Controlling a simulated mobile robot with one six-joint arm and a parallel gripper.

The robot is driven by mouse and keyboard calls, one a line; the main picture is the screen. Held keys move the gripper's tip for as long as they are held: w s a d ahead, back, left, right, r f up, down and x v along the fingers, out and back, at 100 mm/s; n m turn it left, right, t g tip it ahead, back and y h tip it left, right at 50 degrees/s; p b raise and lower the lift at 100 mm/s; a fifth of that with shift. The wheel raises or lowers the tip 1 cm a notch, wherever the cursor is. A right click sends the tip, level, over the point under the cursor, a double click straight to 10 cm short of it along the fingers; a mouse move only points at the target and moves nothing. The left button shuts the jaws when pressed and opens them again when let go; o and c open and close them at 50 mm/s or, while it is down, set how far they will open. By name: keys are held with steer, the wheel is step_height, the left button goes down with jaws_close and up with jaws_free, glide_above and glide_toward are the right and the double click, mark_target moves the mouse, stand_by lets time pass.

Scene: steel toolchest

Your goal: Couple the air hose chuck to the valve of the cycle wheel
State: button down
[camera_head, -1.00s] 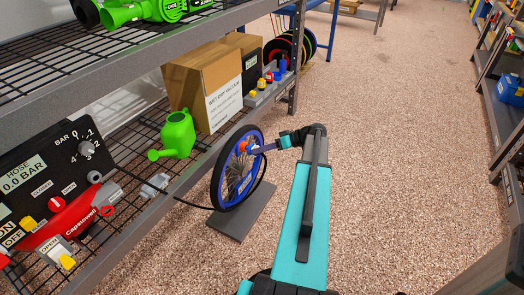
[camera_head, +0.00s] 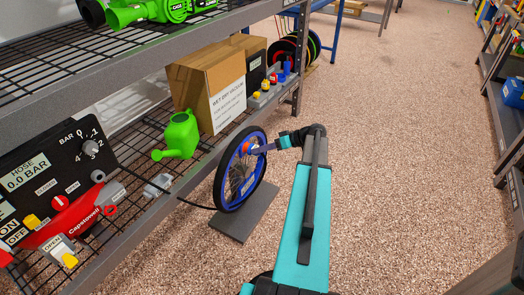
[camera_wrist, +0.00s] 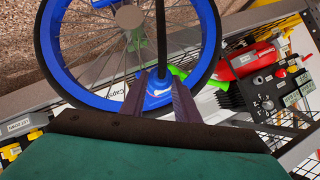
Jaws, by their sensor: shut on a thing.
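The cycle wheel (camera_head: 231,205), with a blue rim and dark tyre, stands upright on a grey base plate (camera_head: 247,222) beside the shelf. Its rim (camera_wrist: 208,45) fills much of the wrist view. My gripper (camera_head: 258,149) is at the upper part of the wheel, near a small orange piece (camera_head: 246,147). In the wrist view my gripper (camera_wrist: 158,98) is shut on a blue piece with a white mark, apparently the air hose chuck (camera_wrist: 158,88). A black hose (camera_wrist: 160,38) runs from it across the spokes. I cannot make out the valve or whether the chuck touches it.
The wire shelf holds a control panel (camera_head: 75,152) reading HOSE 0.0 BAR, a red Capstowell unit (camera_head: 70,215), a green watering can (camera_head: 180,135) and a cardboard box (camera_head: 205,85). The black hose (camera_head: 195,205) spans from shelf to wheel.

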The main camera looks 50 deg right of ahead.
steer(key=shift+w, duration=0.1)
steer(key=c, duration=1.3)
jaws_free()
steer(key=p+v, duration=0.2)
steer(key=v, duration=1.2)
steer(key=shift+p, duration=0.35)
steer(key=shift+w, duration=0.1)
